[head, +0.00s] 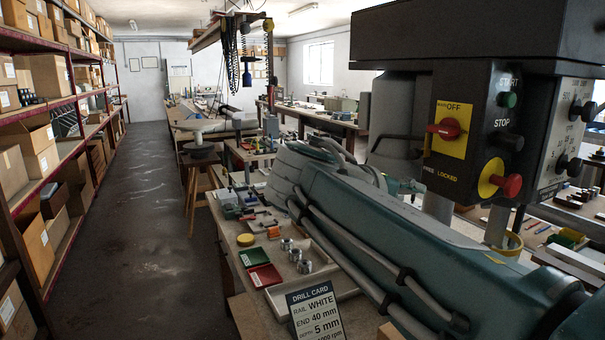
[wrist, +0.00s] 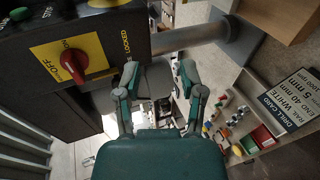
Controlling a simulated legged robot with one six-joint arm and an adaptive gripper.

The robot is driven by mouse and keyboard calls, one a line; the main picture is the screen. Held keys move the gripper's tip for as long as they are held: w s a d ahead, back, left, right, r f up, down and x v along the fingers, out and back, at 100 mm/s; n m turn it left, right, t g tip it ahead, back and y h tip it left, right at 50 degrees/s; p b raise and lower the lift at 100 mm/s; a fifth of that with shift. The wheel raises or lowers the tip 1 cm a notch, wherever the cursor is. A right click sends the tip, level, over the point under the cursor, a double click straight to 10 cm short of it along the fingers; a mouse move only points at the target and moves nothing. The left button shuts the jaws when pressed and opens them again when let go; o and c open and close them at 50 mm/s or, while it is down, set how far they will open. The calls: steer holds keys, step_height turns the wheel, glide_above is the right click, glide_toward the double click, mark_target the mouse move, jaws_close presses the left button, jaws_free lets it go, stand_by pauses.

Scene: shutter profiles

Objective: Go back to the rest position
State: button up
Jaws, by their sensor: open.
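My gripper (wrist: 162,86) shows in the wrist view with its two teal-and-grey fingers spread apart and nothing between them. The dark drill control box (wrist: 30,100) is to its left, with a red knob (wrist: 72,62) on a yellow plate, apart from the fingers. My teal arm (head: 400,235) crosses the lower right. I cannot make out my gripper there.
A drill card (head: 316,312), metal cylinders (head: 304,266), a green tray (head: 255,256) and a red tray (head: 265,276) are on the bench at centre. Shelves with boxes (head: 42,75) line the left. The aisle floor (head: 145,220) is clear. A stool (head: 200,150) stands by the bench.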

steer(key=s+a+f+m+y, duration=0.1)
steer(key=s+f+y, duration=0.5)
steer(key=f, duration=0.6)
steer(key=s+a+f+m+y, duration=0.2)
steer(key=s+f+m+y, duration=0.2)
steer(key=s+f, duration=0.6)
step_height(320, 180, down, 2)
steer(key=shift+s+f+g+y, duration=0.2)
steer(key=shift+g+y, duration=0.1)
steer(key=shift+y, duration=0.8)
